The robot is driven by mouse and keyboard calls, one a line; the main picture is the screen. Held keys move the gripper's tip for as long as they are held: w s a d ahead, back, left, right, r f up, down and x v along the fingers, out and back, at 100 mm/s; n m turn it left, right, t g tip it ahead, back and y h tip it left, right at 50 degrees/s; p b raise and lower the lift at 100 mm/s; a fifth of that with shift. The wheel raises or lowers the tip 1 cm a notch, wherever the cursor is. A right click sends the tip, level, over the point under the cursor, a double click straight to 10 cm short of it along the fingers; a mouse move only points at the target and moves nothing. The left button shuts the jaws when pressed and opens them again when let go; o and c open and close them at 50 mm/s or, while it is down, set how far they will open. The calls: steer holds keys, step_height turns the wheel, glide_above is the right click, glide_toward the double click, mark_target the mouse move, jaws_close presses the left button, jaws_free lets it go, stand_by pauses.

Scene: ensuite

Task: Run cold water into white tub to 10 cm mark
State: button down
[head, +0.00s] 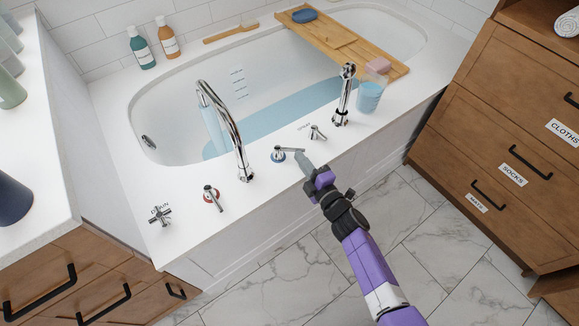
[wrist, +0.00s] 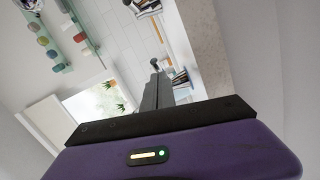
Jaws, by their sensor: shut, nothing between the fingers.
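The white tub (head: 170,118) holds pale blue water (head: 285,122). A mark scale (head: 237,82) is on its inner far wall, too small to read; its lower end is above the water. A pale blue stream (head: 212,132) falls from the curved chrome spout (head: 230,125). The blue-ringed cold lever (head: 283,152) is on the near rim, pointing right. My gripper (head: 301,160) is shut and empty, its tips at the right end of this lever; I cannot tell whether they touch.
A red-ringed lever (head: 211,194) and drain cross handle (head: 160,214) stand left; another small lever (head: 317,132), hand shower (head: 345,95) and blue cup (head: 369,96) stand right. A wooden board (head: 345,42) spans the tub. Drawers (head: 510,130) flank the marble floor (head: 405,240).

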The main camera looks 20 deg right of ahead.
mark_target(306, 151)
steer(key=shift+w+d, duration=0.7)
steer(key=shift+d, duration=0.1)
steer(key=shift+w+d+b, duration=0.3)
steer(key=shift+w+d, duration=0.2)
steer(key=shift+w, duration=0.25)
